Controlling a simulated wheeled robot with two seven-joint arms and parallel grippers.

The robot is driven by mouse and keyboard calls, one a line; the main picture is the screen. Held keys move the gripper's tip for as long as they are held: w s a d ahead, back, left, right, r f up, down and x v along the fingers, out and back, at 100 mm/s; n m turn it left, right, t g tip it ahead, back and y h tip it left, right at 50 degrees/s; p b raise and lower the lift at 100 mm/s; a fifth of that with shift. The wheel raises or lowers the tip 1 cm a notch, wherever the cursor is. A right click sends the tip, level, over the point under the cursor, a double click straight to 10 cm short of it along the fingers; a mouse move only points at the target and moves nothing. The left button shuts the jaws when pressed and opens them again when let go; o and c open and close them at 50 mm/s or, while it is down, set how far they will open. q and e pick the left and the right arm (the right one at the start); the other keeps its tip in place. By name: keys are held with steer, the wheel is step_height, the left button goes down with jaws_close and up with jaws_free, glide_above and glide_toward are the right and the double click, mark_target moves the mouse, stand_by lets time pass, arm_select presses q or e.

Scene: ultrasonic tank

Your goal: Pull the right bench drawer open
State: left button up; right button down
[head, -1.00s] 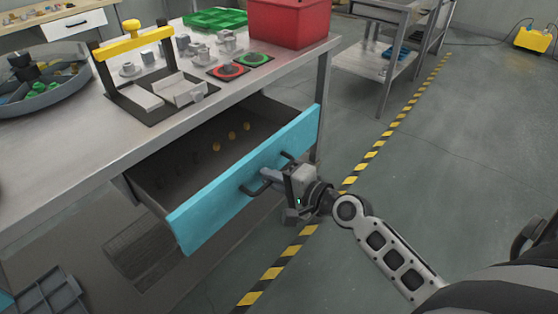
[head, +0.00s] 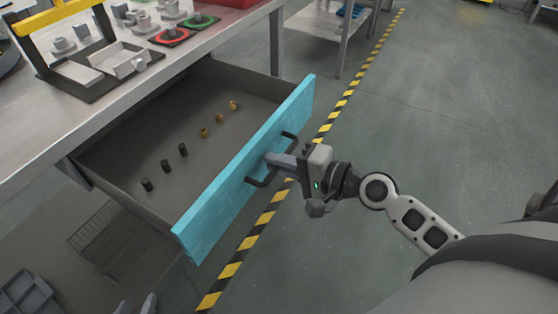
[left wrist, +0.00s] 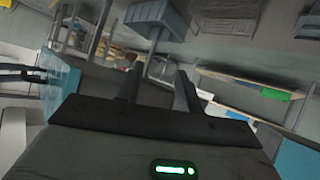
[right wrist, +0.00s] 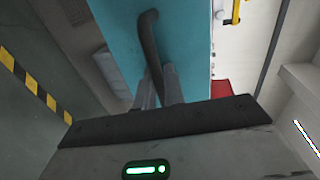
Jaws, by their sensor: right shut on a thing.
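The right bench drawer, with its turquoise front (head: 225,195), stands well out from the bench in the head view. Its inside (head: 150,145) shows. My right gripper (head: 272,160) is shut on the dark bar handle (head: 262,181) of that front. The right wrist view also shows the handle (right wrist: 149,40) between the fingers (right wrist: 158,84), against the turquoise front (right wrist: 185,50). My left gripper (left wrist: 158,85) is open and empty in the left wrist view, its fingers apart. Only its fingertips (head: 136,305) show at the head view's bottom edge.
Black pegs (head: 165,167) and brass pieces (head: 219,118) lie in the drawer. The bench top (head: 80,120) carries a yellow-handled frame (head: 60,14) and red and green pads. A grey divided tray (head: 28,292) is low at left. Open floor (head: 440,130) lies to the right.

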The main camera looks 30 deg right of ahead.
steer(key=c, duration=1.8)
jaws_free()
steer(key=shift+c, duration=0.2)
arm_select(q)
steer(key=shift+r, duration=0.1)
